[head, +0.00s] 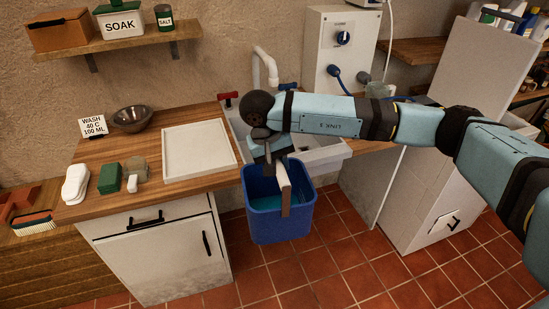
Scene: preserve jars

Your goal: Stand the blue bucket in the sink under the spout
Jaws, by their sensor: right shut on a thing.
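The blue bucket (267,231) hangs upright in front of the counter edge and the white sink (322,154), above the tiled floor. Its inside shows a lighter blue-green surface that may be water. My right gripper (283,185) points down at the bucket's near top part and is shut on it; the exact grip point is partly hidden by the fingers. The white spout (271,68) curves over the back of the sink. My right arm hides much of the basin. My left gripper is out of view.
A red-handled tap (228,97) stands left of the spout. A white control box (340,48) stands behind right.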

